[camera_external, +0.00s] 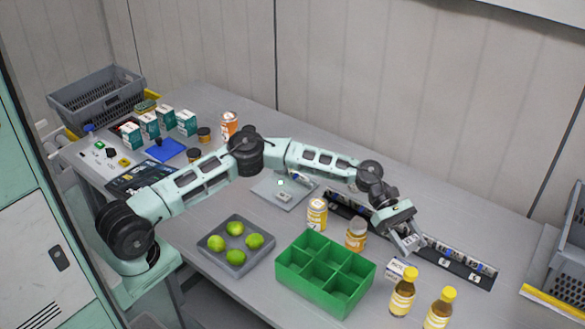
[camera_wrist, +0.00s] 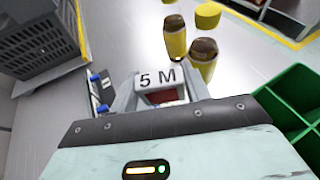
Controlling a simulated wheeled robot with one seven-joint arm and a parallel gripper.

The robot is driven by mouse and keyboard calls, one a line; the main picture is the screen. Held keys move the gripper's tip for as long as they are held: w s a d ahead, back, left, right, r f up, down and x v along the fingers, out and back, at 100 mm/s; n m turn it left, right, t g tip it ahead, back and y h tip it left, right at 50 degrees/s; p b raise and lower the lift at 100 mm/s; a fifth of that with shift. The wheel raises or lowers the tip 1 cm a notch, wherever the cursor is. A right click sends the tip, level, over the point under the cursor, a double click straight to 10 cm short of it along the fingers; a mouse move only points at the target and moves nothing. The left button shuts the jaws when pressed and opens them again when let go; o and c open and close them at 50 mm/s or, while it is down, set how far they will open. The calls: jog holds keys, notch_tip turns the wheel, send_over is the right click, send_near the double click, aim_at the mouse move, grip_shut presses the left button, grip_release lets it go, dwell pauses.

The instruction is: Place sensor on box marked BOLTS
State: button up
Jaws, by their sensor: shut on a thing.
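My gripper (camera_external: 407,240) is shut at the right-hand part of the bench, above and just behind a small white box (camera_external: 396,268). In the wrist view my gripper (camera_wrist: 163,95) points away over the bench. A small dark reddish thing (camera_wrist: 163,97), which I take as the sensor, shows between its fingers, mostly hidden. A white face reading "5 M" (camera_wrist: 158,78) shows just beyond it. I cannot tell whether this is the white box, nor whether it touches the held thing. I cannot read the word BOLTS in either view.
Yellow-capped bottles (camera_external: 403,293) stand close by the white box. A green divided tote (camera_external: 326,273) is left of it, and a black rail with small parts (camera_external: 460,265) lies behind. Jars, a grey tray of limes (camera_external: 236,262) and teal-white boxes (camera_external: 150,126) stand further left.

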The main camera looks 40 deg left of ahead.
aim_at(402, 267)
jog(key=shift+f, duration=3.5)
jog(key=o, duration=1)
jog(key=v, duration=1.2)
jog(key=shift+b, duration=0.35)
